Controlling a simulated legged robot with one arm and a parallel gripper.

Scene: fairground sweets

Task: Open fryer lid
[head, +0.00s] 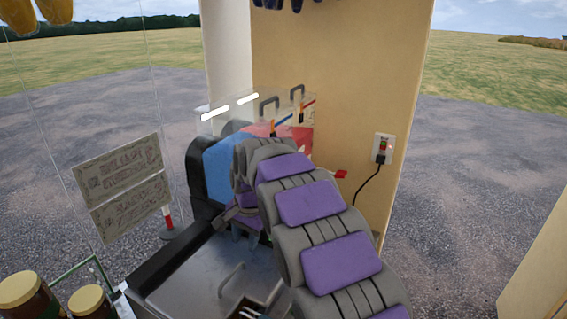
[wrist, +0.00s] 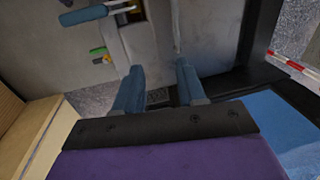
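A steel worktop panel (head: 190,275), which looks like the fryer lid, lies flat at the bottom of the head view. It carries a thin bar handle (head: 231,279). In the wrist view the handle (wrist: 178,38) stands on the grey metal beyond my right-hand finger. My gripper (wrist: 158,78) is open and empty, its two blue-grey fingers apart and pointing at the metal surface. In the head view my gripper (head: 245,238) is partly hidden behind my arm, above the far part of the panel. The handle is apart from the fingers.
A slot with blue-handled (wrist: 93,15) and green-and-yellow tools lies beside the handle. A blue machine (head: 226,165), a red box and clear bins with black handles stand behind. A wall outlet (head: 383,148) with a cord is at right. Brown jars (head: 90,300) stand at lower left.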

